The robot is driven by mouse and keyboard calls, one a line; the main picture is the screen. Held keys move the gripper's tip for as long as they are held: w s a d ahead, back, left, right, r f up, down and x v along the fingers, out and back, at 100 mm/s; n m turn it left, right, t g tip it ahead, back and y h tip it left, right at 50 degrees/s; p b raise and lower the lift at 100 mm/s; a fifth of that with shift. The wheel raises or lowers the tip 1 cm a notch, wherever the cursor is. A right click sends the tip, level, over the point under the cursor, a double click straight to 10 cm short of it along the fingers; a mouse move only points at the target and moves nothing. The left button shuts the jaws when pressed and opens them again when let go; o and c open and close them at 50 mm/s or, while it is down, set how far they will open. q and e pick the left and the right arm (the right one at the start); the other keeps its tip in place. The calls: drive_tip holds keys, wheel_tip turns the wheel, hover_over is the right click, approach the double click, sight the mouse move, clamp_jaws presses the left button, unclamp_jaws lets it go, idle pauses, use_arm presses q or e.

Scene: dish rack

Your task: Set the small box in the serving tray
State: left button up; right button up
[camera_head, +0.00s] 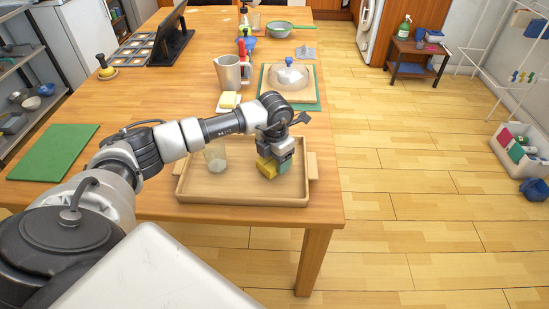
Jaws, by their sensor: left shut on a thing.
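The wooden serving tray (190,195) lies on the table near its front right corner. My left gripper (276,156) points down over the right half of the tray and is shut on the small box (266,170), which shows yellow and teal faces. The box is at or just above the tray floor; I cannot tell whether it touches. The gripper hides part of the box. A clear glass (216,159) stands in the tray to the left of the box. My right gripper is not in view.
Behind the tray are a butter dish (229,101), a grey pitcher (232,73) and a clear dome (289,75) on a green board. A green cutting board (53,152) lies at the left. The tray's front left part is clear.

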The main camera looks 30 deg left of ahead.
use_arm(q)
drive_tip(key=shift+f, duration=0.55)
drive_tip(key=shift+f+b, duration=0.2)
drive_tip(key=shift+b, duration=0.25)
drive_tip(key=o, duration=1)
wheel_tip(320, 180, up, 11)
drive_tip(key=shift+f, duration=0.1)
clamp_jaws()
idle(0.4)
idle(1.0)
